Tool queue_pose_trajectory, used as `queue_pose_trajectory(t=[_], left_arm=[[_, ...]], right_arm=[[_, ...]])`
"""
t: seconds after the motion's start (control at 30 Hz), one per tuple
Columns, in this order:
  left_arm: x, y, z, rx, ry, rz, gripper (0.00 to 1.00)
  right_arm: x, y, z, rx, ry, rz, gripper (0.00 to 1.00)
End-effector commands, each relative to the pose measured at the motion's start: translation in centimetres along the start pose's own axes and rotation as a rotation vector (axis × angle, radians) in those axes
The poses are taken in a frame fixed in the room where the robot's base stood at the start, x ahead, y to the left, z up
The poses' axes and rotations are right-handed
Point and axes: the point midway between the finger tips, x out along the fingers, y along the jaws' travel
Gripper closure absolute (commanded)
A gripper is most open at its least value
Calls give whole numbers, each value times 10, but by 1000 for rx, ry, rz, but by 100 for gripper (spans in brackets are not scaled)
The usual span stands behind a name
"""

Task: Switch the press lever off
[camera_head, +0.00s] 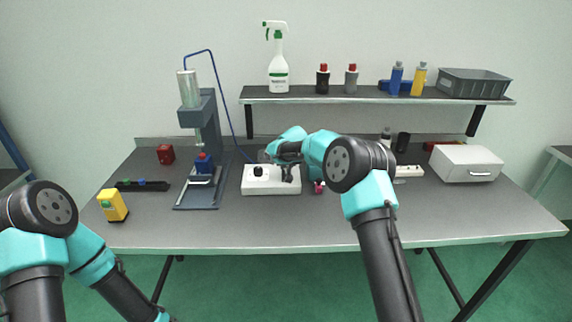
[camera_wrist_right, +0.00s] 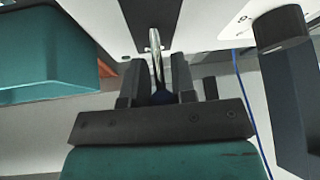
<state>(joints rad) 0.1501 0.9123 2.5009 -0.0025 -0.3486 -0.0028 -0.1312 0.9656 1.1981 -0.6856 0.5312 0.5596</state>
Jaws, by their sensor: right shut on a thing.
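The press lever (camera_wrist_right: 155,45) is a thin metal rod with a dark blue end (camera_wrist_right: 161,95). In the right wrist view it rises from a dark plate on the white control box (camera_wrist_right: 208,25). My right gripper (camera_wrist_right: 160,85) is shut around the lever's blue end. In the head view the white control box (camera_head: 258,188) sits mid-table. My right gripper (camera_head: 289,173) is over its right part and hides the lever there. The box's black knob (camera_head: 258,171) also shows in the right wrist view (camera_wrist_right: 280,25). My left gripper is out of frame.
The press (camera_head: 211,150) stands left of the box, with a blue hose (camera_head: 228,100) beside it. A yellow device (camera_head: 112,205) and red block (camera_head: 165,154) are further left. A shelf (camera_head: 350,99) runs behind. A white case (camera_head: 467,164) stands at right. The front table strip is clear.

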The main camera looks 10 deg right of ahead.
Motion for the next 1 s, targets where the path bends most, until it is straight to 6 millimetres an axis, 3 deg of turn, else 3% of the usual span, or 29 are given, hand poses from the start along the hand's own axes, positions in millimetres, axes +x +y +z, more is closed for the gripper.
queue_pose_trajectory(t=[0.63,0.67,0.9,1.0], left_arm=[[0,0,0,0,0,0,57],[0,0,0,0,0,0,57],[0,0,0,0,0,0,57],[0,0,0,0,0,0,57]], right_arm=[[-4,0,2,-11,74,-2,100],[-4,0,2,-11,74,-2,74],[-4,-1,2,-12,74,-3,52],[-4,-2,2,-12,74,-3,51]])
